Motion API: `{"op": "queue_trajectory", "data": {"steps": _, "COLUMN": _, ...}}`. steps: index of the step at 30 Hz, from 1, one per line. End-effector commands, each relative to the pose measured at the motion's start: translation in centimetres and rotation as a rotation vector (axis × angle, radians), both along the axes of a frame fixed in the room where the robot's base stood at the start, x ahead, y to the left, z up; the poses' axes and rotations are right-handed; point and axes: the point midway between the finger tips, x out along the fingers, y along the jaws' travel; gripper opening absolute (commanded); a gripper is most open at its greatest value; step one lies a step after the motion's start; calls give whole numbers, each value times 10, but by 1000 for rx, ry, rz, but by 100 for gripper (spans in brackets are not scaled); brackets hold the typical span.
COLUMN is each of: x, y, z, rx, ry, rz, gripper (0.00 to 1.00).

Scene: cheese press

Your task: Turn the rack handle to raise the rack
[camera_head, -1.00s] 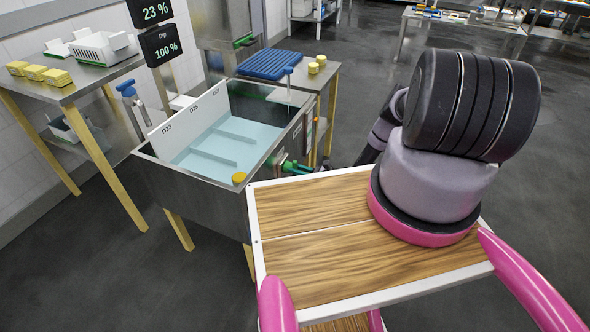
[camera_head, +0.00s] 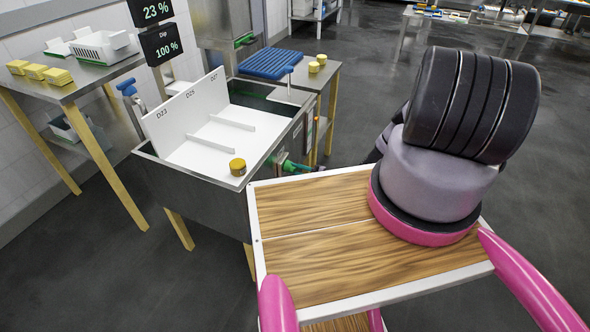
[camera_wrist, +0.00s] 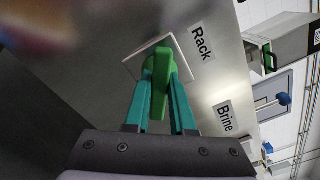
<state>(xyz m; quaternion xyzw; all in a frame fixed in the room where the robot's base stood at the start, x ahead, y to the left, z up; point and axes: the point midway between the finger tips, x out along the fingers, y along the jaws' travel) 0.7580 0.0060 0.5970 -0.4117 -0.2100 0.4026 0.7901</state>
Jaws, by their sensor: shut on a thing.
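The white rack (camera_head: 200,141) stands in the steel tank (camera_head: 190,196), its upright panel marked D23, D25 and D27. Its floor and two low ribs show clear, with no liquid over them. A yellow cheese (camera_head: 237,167) sits on the rack's front corner. In the wrist view, my gripper (camera_wrist: 161,88) is shut on the green rack handle (camera_wrist: 161,70), beside the label "Rack" (camera_wrist: 201,43). In the head view my gripper (camera_head: 290,165) is small at the tank's right side, and the handle is mostly hidden there.
A label "Brine" (camera_wrist: 225,117) is on the same panel. Displays (camera_head: 160,45) read 23 % and Dip 100 %. A side table (camera_head: 78,78) with yellow blocks stands left. A blue grid mat (camera_head: 270,63) lies on a table behind the tank.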

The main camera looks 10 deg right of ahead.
Motion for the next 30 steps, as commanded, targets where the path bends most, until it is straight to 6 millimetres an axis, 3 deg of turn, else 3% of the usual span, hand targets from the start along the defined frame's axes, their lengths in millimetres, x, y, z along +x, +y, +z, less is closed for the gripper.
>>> {"op": "queue_trajectory", "data": {"steps": 15, "x": -1, "y": -2, "z": -3, "rx": -264, "ry": -357, "rz": -1, "gripper": 0}}
{"op": "queue_trajectory", "data": {"steps": 30, "x": -1, "y": -2, "z": -4, "rx": -369, "ry": -500, "rz": 0, "gripper": 0}}
